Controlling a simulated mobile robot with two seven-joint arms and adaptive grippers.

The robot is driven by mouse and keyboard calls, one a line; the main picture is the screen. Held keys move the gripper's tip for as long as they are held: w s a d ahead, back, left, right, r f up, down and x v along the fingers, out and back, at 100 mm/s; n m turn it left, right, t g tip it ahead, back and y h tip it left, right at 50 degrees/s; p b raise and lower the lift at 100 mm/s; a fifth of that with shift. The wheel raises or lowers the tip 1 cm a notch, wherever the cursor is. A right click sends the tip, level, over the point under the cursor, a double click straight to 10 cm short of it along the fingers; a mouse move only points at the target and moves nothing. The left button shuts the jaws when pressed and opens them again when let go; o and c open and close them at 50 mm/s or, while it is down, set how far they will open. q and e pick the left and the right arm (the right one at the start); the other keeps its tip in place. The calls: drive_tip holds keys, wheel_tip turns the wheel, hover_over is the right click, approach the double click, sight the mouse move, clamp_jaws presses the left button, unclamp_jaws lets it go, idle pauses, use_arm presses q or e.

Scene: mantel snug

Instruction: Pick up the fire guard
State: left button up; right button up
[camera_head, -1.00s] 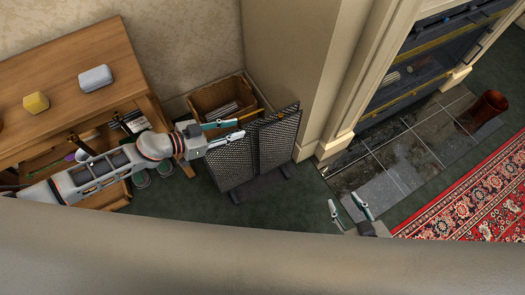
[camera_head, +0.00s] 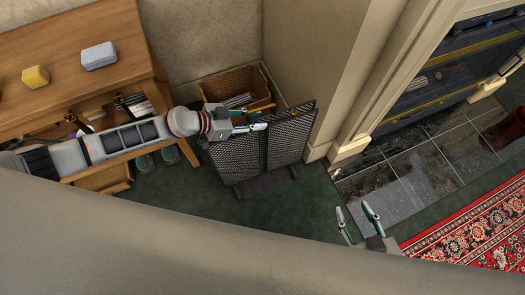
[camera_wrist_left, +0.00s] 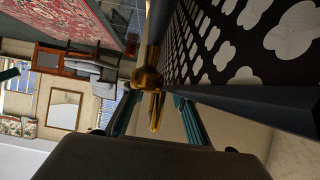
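The fire guard (camera_head: 290,138), a black mesh screen with two panels, stands upright on the green carpet on dark feet. My left gripper (camera_head: 262,120) is at its top edge near the middle, reaching in from the left. The left wrist view shows the guard's mesh (camera_wrist_left: 225,35) close on the right and a brass handle (camera_wrist_left: 150,78) between the two spread fingers of my left gripper (camera_wrist_left: 155,98). I see gaps beside the handle, so the fingers look open around it. My right gripper (camera_head: 356,212) is open and empty, low in the head view, apart from the guard.
A wicker basket (camera_head: 232,84) stands behind the guard by the wall. A wooden table (camera_head: 50,108) is at the left under my left arm. The fireplace surround (camera_head: 385,80) is close to the guard's right. Carpet in front is clear.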

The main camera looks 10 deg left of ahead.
use_arm(q)
clamp_jaws()
drive_tip(key=shift+w+d+r, duration=0.15)
drive_tip(key=shift+w+r, duration=0.15)
drive_tip(key=shift+r, duration=0.1)
